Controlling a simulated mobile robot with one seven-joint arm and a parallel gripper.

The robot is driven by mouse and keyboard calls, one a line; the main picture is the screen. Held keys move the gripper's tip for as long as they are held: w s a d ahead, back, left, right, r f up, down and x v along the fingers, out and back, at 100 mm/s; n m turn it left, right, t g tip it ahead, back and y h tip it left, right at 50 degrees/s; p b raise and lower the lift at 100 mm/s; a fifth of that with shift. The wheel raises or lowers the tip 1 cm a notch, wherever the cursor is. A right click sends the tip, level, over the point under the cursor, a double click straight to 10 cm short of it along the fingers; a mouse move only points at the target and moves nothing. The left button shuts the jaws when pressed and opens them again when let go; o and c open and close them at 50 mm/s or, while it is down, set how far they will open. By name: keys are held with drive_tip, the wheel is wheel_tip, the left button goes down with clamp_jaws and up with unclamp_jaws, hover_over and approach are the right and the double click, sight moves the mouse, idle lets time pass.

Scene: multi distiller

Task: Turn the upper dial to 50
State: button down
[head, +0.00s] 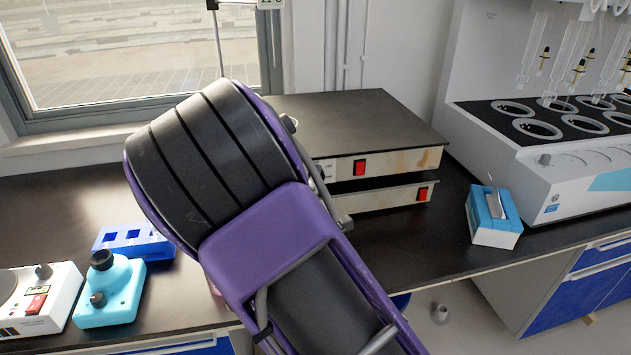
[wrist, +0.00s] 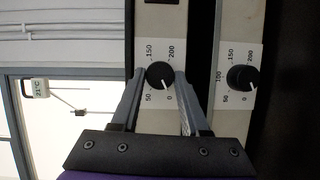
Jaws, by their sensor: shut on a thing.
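The upper hot plate (head: 405,162) is stacked above a lower one (head: 395,200) in the head view. In the wrist view the picture is turned sideways, and the upper unit is the left panel (wrist: 158,20). Its round black dial (wrist: 158,72) sits between the two fingers of my gripper (wrist: 160,76), which is shut on it. The dial's white mark points toward the 0 on its printed scale. The lower dial (wrist: 241,78) stands free to the right, with its mark also near 0. In the head view my arm mostly hides the gripper and the dials.
A blue tissue box (head: 494,218) and a large multi-position distiller (head: 560,165) stand at the right. A cyan device (head: 112,290), a blue rack (head: 150,240) and a white device with a red switch (head: 50,300) stand at the left. A window is behind.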

drive_tip(key=shift+d+r+m+g+y+b, duration=0.1)
drive_tip(key=shift+m+g+y, duration=0.45)
drive_tip(key=shift+m, duration=0.9)
drive_tip(key=shift+d+r+m+g+y+b, duration=0.1)
drive_tip(key=shift+m+g+y, duration=0.45)
drive_tip(key=shift+m, duration=0.95)
drive_tip(key=shift+r+m+g+y+b, duration=0.1)
drive_tip(key=shift+m+g+y, duration=0.2)
drive_tip(key=shift+m+g, duration=0.8)
drive_tip(key=shift+m+t, duration=0.4)
drive_tip(key=shift+m, duration=0.05)
drive_tip(key=c, duration=0.7)
unclamp_jaws()
drive_tip(key=shift+r, duration=0.1)
